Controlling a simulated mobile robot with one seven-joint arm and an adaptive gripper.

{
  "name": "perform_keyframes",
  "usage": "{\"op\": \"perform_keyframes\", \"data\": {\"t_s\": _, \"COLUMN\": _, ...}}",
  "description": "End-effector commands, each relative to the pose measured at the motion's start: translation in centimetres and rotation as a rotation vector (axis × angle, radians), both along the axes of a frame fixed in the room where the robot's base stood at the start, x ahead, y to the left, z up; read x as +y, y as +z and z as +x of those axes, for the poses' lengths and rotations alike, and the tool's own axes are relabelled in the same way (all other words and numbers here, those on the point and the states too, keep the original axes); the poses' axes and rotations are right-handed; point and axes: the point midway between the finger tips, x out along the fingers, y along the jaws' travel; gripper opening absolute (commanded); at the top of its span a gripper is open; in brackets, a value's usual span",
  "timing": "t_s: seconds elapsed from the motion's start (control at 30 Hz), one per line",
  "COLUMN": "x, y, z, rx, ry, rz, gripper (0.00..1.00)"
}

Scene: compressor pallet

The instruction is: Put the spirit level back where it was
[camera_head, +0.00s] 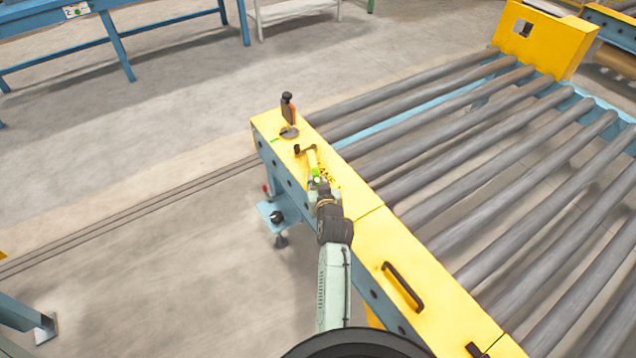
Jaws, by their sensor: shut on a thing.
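My gripper (317,186) is low over the yellow top of the conveyor's side beam (352,198), with its arm reaching up from the bottom of the picture. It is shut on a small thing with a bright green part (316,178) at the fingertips. I take this thing to be the spirit level; the gripper hides most of it. I cannot tell whether it touches the beam. Just beyond the fingertips lies a yellow tool with a dark head (299,150), like a hammer.
An upright dark and orange tool (288,110) and a round grey disc (289,132) are at the beam's far end, beside a thin green item (275,139). Grey rollers (470,150) fill the right. A black handle (403,286) stands on the nearer beam.

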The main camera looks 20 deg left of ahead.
Motion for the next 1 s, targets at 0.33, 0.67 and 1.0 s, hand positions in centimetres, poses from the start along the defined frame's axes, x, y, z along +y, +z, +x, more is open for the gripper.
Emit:
{"op": "perform_keyframes", "data": {"t_s": 0.33, "x": 0.00, "y": -0.54, "z": 0.02, "rx": -0.002, "ry": 0.000, "rz": 0.001, "gripper": 0.21}}
{"op": "perform_keyframes", "data": {"t_s": 0.67, "x": 0.01, "y": -0.58, "z": 0.01, "rx": -0.001, "ry": 0.000, "rz": 0.000, "gripper": 0.43}}
{"op": "perform_keyframes", "data": {"t_s": 1.0, "x": -0.14, "y": -0.61, "z": -0.27, "rx": 0.002, "ry": 0.000, "rz": 0.000, "gripper": 0.43}}
